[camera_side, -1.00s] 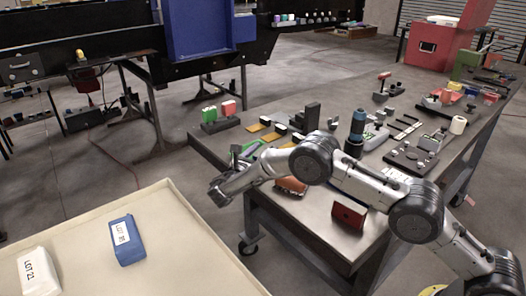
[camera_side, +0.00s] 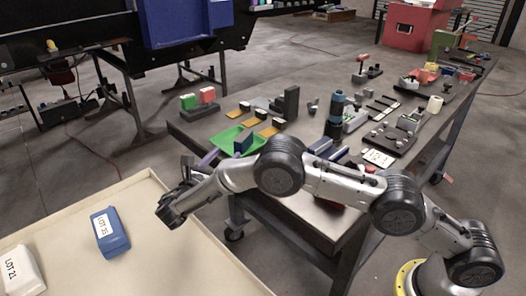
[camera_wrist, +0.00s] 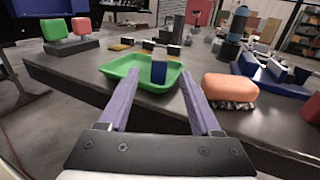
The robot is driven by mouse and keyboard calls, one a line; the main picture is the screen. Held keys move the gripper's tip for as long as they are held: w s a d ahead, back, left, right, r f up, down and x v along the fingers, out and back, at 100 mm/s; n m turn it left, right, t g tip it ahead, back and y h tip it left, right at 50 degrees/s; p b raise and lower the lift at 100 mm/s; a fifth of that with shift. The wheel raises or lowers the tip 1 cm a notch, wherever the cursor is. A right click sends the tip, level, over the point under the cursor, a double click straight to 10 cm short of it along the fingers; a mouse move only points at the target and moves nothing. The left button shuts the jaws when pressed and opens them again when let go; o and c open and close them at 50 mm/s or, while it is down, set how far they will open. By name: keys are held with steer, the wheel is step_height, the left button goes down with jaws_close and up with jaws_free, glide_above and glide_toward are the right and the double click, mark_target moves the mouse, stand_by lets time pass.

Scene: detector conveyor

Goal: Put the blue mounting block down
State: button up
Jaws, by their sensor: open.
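The blue mounting block (camera_wrist: 159,73) stands upright in a green tray (camera_wrist: 113,66) on the dark workbench. Its upper part looks pale in the wrist view. In the side view the block (camera_side: 243,142) and the tray (camera_side: 226,138) are just beyond my wrist. My gripper (camera_wrist: 160,78) is open, its two purple fingers spread wide with nothing between them. The fingers point toward the tray from its near side, and the block stands ahead of them, apart from both. One finger shows in the side view; the other seems hidden by my arm.
An orange rounded object (camera_wrist: 230,88) lies right of the fingers on the bench. Green and red blocks stand on a dark base (camera_side: 200,109) at the back left. A dark blue cylinder (camera_side: 335,115) stands further right. A cream tray (camera_side: 140,183) holds white and blue labelled packs.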

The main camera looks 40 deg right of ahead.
steer(key=s+d+r+m+g+y, duration=0.65)
steer(key=s+d+r+m, duration=0.5)
steer(key=s, duration=0.55)
steer(key=s+a+m+t+y, duration=0.2)
steer(key=s+m+t+y, duration=0.3)
steer(key=s, duration=1.9)
steer(key=shift+m+y, duration=2.55)
steer(key=shift+m, duration=0.5)
steer(key=shift+r, duration=0.1)
